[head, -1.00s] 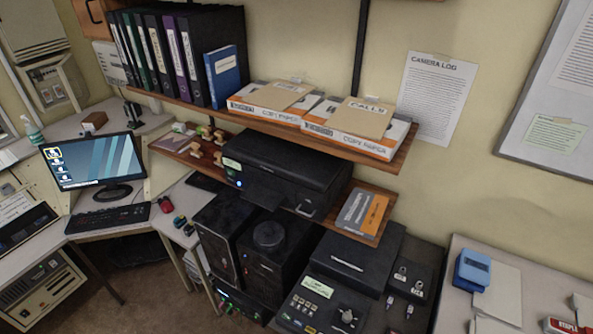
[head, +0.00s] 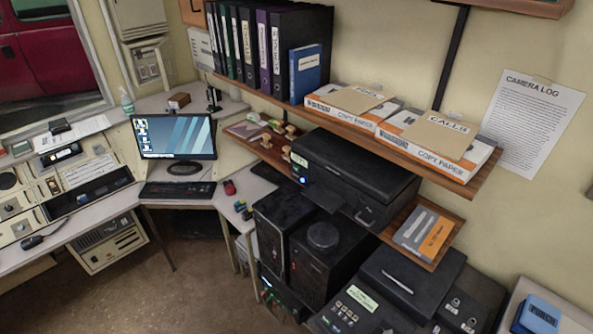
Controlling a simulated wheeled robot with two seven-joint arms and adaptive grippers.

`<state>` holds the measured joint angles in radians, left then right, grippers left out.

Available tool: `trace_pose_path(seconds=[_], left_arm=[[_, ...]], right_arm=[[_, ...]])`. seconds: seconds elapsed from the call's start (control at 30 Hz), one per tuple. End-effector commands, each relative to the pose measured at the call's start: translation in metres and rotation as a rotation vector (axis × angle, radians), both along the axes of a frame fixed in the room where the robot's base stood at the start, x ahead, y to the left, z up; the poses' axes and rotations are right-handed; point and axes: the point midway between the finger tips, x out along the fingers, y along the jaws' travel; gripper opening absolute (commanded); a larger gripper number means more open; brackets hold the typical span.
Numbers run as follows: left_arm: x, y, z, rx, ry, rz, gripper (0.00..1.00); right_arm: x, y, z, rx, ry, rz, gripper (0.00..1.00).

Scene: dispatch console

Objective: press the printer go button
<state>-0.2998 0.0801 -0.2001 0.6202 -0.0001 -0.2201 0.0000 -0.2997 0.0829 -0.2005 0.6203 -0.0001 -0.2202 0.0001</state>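The black printer (head: 352,172) sits on the lower wooden wall shelf, right of the picture's middle. Its front panel at the left end carries a small pale display (head: 299,160) and a glowing blue button (head: 303,180). Whether the blue light is the go button is too small to read. Neither of my grippers is in view.
Above the printer, an upper shelf (head: 478,178) holds binders and copy paper boxes. Black computer towers (head: 322,262) stand below it. An orange and grey box (head: 423,232) lies right of the printer. A monitor (head: 173,137) stands on the desk at left. Open floor (head: 160,285) shows lower left.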

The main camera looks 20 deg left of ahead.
Motion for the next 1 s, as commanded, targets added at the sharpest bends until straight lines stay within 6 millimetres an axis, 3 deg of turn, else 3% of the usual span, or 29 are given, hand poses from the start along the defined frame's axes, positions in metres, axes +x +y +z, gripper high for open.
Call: trace_pose_path(seconds=[0.2, 0.77, 1.0], left_arm=[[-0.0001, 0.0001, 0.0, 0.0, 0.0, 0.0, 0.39], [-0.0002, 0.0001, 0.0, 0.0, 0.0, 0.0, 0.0], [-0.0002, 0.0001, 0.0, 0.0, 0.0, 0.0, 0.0]], right_arm=[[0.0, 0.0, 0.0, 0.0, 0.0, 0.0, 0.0], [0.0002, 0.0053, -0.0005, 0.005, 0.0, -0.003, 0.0], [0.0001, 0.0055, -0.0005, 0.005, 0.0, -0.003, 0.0]])
